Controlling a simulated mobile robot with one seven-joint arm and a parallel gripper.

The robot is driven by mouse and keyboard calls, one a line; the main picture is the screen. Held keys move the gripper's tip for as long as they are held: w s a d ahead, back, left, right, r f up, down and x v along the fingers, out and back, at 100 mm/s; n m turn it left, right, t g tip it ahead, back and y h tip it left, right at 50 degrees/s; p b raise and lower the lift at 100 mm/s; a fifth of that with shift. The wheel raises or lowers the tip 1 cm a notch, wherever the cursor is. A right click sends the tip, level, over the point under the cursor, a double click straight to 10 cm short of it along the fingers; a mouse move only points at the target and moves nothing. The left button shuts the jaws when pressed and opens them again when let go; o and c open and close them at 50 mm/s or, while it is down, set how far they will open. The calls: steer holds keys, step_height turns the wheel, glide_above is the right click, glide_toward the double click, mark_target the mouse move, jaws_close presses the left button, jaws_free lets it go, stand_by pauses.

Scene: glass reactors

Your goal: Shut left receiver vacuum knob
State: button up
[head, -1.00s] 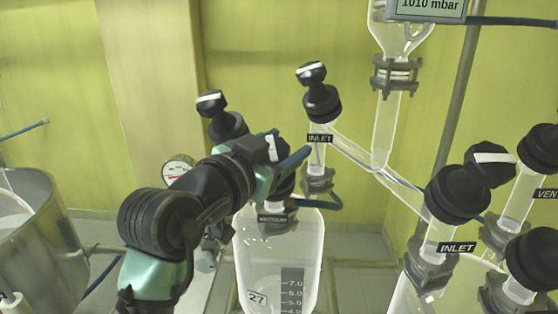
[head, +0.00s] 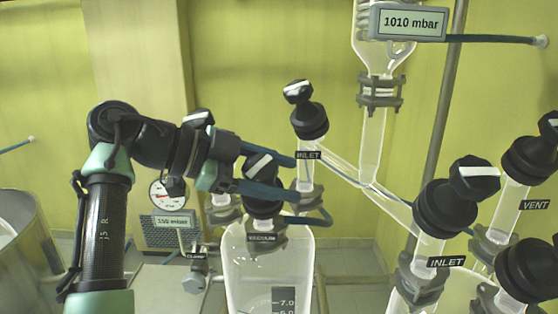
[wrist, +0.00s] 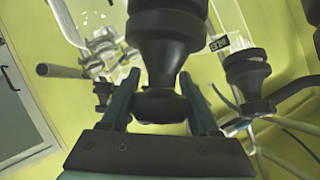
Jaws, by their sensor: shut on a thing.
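The left receiver (head: 270,272) is a clear glass vessel with a printed scale, low in the middle of the head view. Its vacuum knob (head: 259,166) is black with a white bar that slants up to the right. A label reading VACUUM (head: 262,238) sits below the knob. My gripper (head: 272,173) comes from the left, with one blue-green finger on each side of the knob, shut on it. In the wrist view, the black knob (wrist: 160,105) sits between the fingers of my gripper (wrist: 160,98). The fingers hide part of the knob's sides.
The left receiver's inlet knob (head: 298,91) stands just right of my gripper. Another black knob (head: 198,119) is close behind my wrist. A round gauge (head: 167,193) hangs at left. The right receiver's inlet knob (head: 474,176) and a pressure display (head: 407,22) are at right.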

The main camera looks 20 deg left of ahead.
steer(key=m+g+p, duration=0.1)
steer(key=g+p, duration=0.1)
steer(key=s+m+g+p, duration=0.1)
steer(key=m+p, duration=0.1)
steer(key=p, duration=0.1)
steer(key=m+g+y+p, duration=0.1)
steer(key=m+g+p, duration=0.1)
steer(key=p, duration=0.1)
steer(key=shift+s+f+g, duration=0.15)
steer(key=shift+f+g, duration=0.1)
steer(key=shift+g, duration=0.05)
steer(key=shift+f, duration=0.25)
steer(key=o, duration=1.4)
